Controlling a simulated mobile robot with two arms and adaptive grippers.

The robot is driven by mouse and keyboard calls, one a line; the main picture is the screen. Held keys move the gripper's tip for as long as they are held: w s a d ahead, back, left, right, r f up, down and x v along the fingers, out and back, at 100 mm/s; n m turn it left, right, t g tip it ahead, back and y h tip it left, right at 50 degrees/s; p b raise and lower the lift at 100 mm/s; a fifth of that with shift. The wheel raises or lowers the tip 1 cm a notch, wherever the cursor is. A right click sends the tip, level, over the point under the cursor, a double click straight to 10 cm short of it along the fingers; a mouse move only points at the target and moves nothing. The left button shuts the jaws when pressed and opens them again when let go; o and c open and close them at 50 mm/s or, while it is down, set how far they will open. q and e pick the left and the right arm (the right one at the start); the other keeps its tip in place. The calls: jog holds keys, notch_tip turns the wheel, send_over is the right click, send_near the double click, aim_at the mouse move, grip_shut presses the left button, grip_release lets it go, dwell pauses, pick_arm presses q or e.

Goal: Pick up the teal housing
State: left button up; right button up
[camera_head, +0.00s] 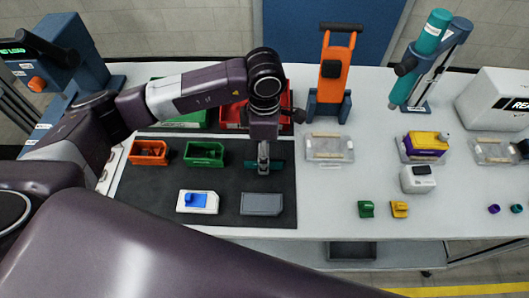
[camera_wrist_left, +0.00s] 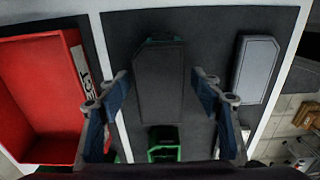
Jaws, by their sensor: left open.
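The teal housing (camera_head: 278,167) lies on the dark mat, partly hidden by my left gripper (camera_head: 263,169), which points down over it. In the left wrist view a dark angular block (camera_wrist_left: 160,85) with a thin teal-green edge at its far end lies between the fingers; it appears to be the housing, its face in shadow. The left gripper (camera_wrist_left: 160,77) is open, with one finger on each side of the block and visible gaps. I cannot tell how far the fingertips are above the mat. My right gripper is not in view.
A grey housing (camera_head: 262,204) and a white one with a blue part (camera_head: 197,202) lie nearer on the mat. Green (camera_head: 204,154) and orange (camera_head: 150,152) bins stand to the left. A red bin (camera_head: 234,117) is behind the gripper. A clear tray (camera_head: 330,148) is to the right.

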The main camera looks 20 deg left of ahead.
pick_arm(q)
jog(key=shift+f, duration=0.15)
jog(key=c, duration=1.3)
jog(key=shift+r, duration=0.2)
